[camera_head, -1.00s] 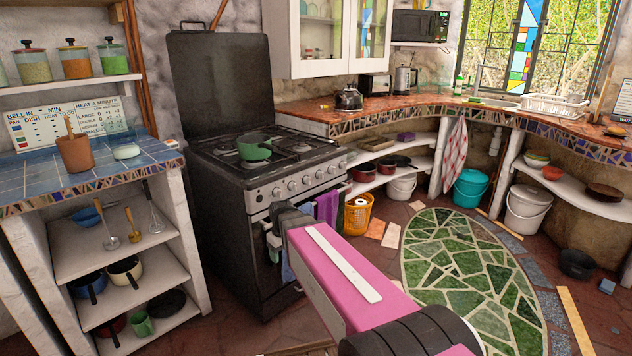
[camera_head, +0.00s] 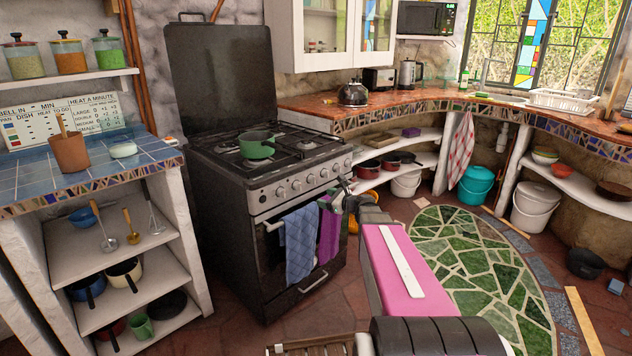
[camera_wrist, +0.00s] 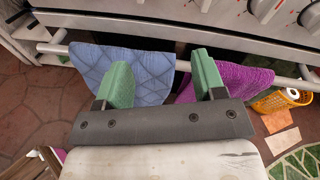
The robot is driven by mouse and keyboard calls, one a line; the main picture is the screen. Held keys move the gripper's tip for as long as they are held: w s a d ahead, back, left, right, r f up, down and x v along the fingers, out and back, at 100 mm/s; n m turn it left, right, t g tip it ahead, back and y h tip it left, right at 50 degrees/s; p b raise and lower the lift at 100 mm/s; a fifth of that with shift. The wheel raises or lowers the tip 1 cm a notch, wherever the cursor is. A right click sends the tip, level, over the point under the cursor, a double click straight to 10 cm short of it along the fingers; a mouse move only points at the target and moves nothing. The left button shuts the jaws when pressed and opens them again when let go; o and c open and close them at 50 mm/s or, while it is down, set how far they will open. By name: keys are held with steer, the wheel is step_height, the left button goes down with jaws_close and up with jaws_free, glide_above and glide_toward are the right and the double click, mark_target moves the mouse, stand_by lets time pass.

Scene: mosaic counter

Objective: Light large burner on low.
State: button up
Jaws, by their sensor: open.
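The black and steel stove (camera_head: 240,200) stands left of centre in the head view, lid raised. Its row of round knobs (camera_head: 295,186) runs along the front panel; some knobs (camera_wrist: 268,9) show at the top right of the wrist view. A green pot (camera_head: 257,146) sits on the hob grates at the left. I see no flame; which burner is largest I cannot tell. My gripper (camera_wrist: 163,78) is open and empty, its green fingers pointing towards the oven front, below the knobs and apart from them. In the head view my gripper (camera_head: 342,192) is near the stove's right front corner.
A blue towel (camera_head: 300,240) and a purple towel (camera_head: 328,232) hang from the oven handle rail (camera_wrist: 60,47), in front of my fingers. An orange basket (camera_wrist: 282,100) stands on the floor to the right.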

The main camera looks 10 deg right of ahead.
mark_target(315, 180)
steer(key=w+d+r+m+t, duration=0.3)
steer(key=m, duration=0.1)
steer(key=x, duration=1)
steer(key=shift+w+a+f, duration=0.1)
steer(key=shift+w+f, duration=0.1)
steer(key=shift+f, duration=0.15)
steer(key=c, duration=0.9)
